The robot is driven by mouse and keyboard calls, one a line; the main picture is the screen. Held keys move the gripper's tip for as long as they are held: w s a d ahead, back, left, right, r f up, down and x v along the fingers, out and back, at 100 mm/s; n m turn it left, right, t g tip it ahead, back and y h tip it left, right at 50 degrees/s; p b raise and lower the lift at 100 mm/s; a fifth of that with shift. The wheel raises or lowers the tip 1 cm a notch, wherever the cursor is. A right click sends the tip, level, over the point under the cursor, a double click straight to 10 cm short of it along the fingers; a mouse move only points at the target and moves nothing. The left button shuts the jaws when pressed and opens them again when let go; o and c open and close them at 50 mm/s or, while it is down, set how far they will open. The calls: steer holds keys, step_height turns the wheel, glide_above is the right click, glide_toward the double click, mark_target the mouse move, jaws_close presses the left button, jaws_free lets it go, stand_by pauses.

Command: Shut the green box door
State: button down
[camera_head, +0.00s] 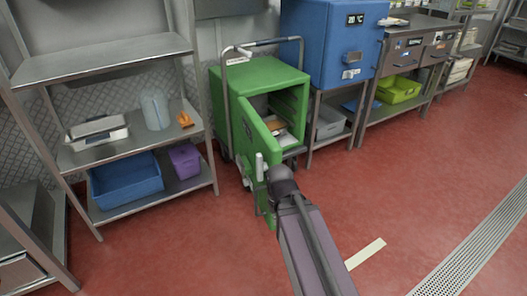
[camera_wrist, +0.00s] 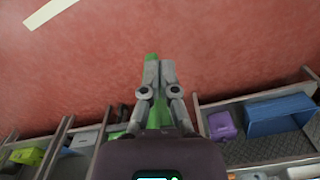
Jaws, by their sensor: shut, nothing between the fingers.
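The green box (camera_head: 262,76) stands on a trolley with its front open. Its green door (camera_head: 255,138) is swung out toward the camera, standing well away from the opening. A light grey upright handle (camera_head: 259,167) shows on the door's outer end. My gripper (camera_wrist: 159,66) is shut and empty in the wrist view. The door's green edge (camera_wrist: 153,117) shows behind and between the fingers, very close to them; I cannot tell whether they touch. In the head view my wrist is at the door's outer end, and the fingers are hard to make out.
A steel shelf (camera_head: 105,62) with a blue bin (camera_head: 126,183) and a purple bin (camera_head: 185,160) stands left of the box. A blue cabinet (camera_head: 330,45) on a steel stand is to the right.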

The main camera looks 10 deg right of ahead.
steer(key=shift+a, duration=0.15)
steer(key=w+a+r+n+h+p, duration=0.3)
steer(key=w+a+r+n+p, duration=0.1)
steer(key=w+r+n+p, duration=0.1)
steer(key=w+a+r+n+t+h+p, duration=0.1)
steer(key=w+a+r+n+h+p, duration=0.2)
steer(key=r+n, duration=0.5)
steer(key=w+a+r+n+h+p, duration=0.2)
steer(key=w+a+r+n+p, duration=0.2)
steer(key=w+r+n+p, duration=0.2)
steer(key=shift+w+a+r+n+h+p, duration=0.4)
steer(key=shift+w+r+p, duration=0.3)
steer(key=shift+w, duration=0.5)
steer(key=shift+d, duration=0.1)
